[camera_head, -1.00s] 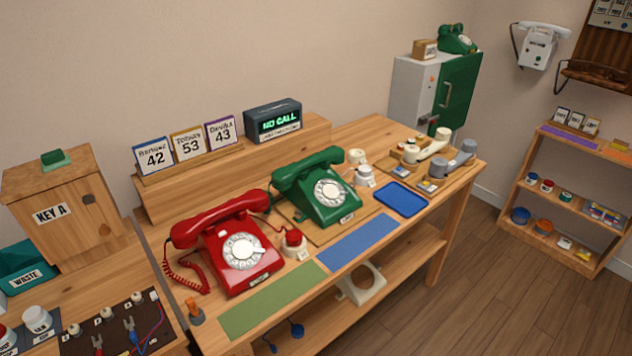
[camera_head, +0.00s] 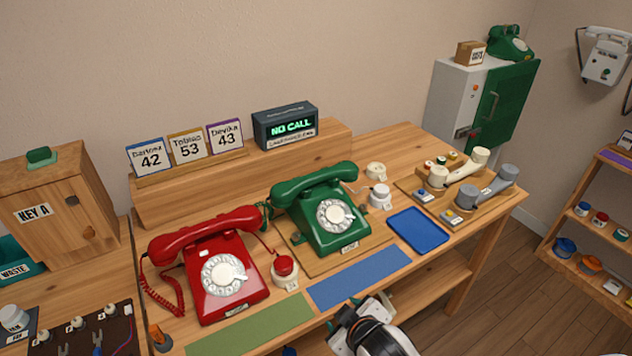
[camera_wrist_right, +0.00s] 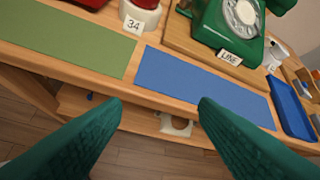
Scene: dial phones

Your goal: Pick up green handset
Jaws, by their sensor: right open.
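The green dial phone (camera_head: 322,225) stands on a wooden board on the table. Its green handset (camera_head: 312,181) rests across the top of the phone. In the right wrist view the phone's lower body (camera_wrist_right: 229,25) shows at the top edge, with part of the green handset (camera_wrist_right: 281,5) at the top right. My right gripper (camera_head: 362,308) is at the table's front edge, in front of the blue mat and apart from the phone. In the wrist view its two teal fingers (camera_wrist_right: 160,104) are spread wide with nothing between them. My left gripper is not in view.
A red phone (camera_head: 220,268) and a red button (camera_head: 285,270) stand left of the green phone. A blue mat (camera_head: 357,277) and green mat (camera_head: 252,327) lie in front. A blue tray (camera_head: 418,231) and white knob (camera_head: 380,196) are to the right. A display (camera_head: 286,126) stands behind.

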